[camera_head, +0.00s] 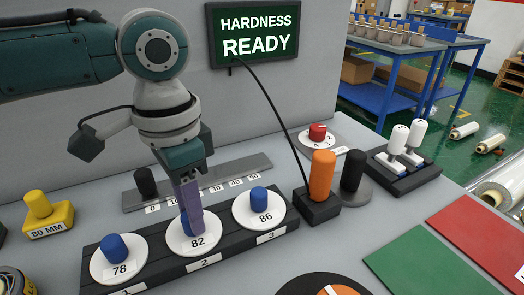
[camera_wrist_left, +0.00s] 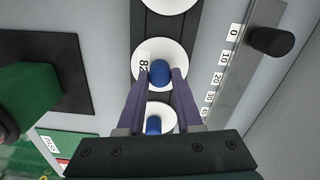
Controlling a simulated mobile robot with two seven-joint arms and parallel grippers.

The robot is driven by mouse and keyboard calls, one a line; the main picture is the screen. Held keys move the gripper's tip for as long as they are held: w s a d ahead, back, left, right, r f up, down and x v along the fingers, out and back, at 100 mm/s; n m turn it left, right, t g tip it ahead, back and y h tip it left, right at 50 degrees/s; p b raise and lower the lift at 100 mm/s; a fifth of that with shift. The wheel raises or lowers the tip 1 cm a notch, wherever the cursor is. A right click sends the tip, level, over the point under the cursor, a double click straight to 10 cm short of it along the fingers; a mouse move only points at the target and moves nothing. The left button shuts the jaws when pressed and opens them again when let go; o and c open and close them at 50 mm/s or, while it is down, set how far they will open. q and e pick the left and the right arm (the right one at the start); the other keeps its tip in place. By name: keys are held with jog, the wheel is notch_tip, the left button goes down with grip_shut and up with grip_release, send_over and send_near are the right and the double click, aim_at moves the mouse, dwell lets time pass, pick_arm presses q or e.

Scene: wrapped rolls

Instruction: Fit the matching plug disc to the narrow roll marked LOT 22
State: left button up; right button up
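The white disc marked 82 (camera_head: 212,243), with a blue knob, sits in the middle slot of a black rack (camera_head: 160,276). My left gripper (camera_head: 190,222) is down over it. In the left wrist view its purple fingers (camera_wrist_left: 160,77) stand either side of the blue knob (camera_wrist_left: 160,72); whether they touch it is unclear. The disc marked 78 (camera_head: 104,268) sits in slot 1 and the disc marked 86 (camera_head: 245,216) in slot 3, both with blue knobs. No LOT 22 mark is readable. My right gripper is not in view.
A grey scale bar (camera_head: 222,172) lies behind the rack with a black knob (camera_head: 145,182). An orange cylinder (camera_head: 322,174) stands in a black holder to the right. Green (camera_head: 425,265) and red (camera_head: 485,235) mats lie at right. A screen (camera_head: 254,33) reads HARDNESS READY.

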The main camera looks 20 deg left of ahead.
pick_arm(q)
grip_shut()
jog(key=shift+r, duration=0.1)
